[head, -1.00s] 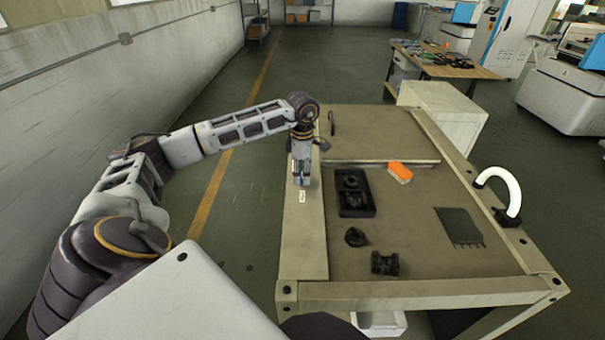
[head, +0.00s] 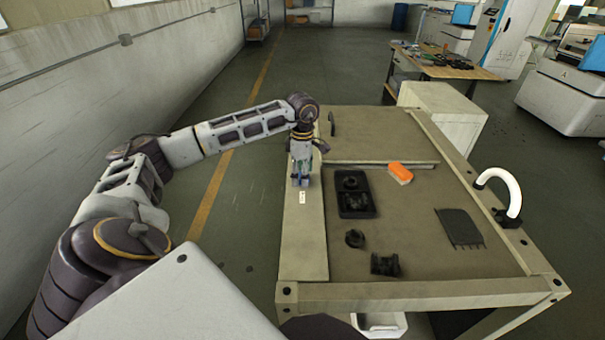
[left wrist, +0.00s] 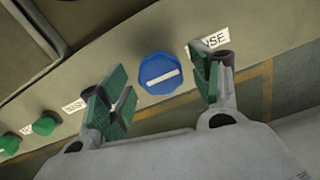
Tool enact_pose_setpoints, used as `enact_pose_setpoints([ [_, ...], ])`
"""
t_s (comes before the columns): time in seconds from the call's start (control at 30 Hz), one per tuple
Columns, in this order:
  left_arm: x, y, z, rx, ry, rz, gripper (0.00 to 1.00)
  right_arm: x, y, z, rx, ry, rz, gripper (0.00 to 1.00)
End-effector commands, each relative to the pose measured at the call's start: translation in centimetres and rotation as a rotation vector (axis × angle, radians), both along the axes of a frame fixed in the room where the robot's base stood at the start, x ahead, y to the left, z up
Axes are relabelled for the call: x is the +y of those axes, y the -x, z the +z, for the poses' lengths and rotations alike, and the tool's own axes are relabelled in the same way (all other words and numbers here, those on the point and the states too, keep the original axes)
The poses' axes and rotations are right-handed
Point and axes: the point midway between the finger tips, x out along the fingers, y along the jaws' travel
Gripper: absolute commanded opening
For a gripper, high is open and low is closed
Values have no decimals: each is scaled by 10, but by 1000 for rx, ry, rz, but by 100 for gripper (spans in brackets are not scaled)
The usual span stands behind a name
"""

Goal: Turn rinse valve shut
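The rinse valve is a round blue knob (left wrist: 160,74) with a white bar across its face, in the upper middle of the left wrist view. Beside it is a white label (left wrist: 209,41) reading "NSE", its start hidden by a finger. My left gripper (left wrist: 164,92) is open, with green-padded fingers on either side of the knob and visible gaps to it. In the head view my left gripper (head: 301,181) points down at the bench's left rail (head: 305,240) and hides the knob. My right gripper is not in view.
Two green knobs (left wrist: 43,124) sit farther left along the same rail, near another label (left wrist: 75,105).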

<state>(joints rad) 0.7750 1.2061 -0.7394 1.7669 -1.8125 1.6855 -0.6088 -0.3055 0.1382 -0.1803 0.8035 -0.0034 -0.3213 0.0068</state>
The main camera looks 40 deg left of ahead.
Motion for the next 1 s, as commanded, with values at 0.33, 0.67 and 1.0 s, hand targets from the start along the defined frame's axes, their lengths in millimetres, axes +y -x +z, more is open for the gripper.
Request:
enact_pose_setpoints([
  [0.33,0,0,2,1,1,0,64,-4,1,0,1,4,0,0],
  [0.67,0,0,32,-2,0,0,64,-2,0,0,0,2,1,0],
  [1.0,0,-1,82,-3,1,1,64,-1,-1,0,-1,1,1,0],
])
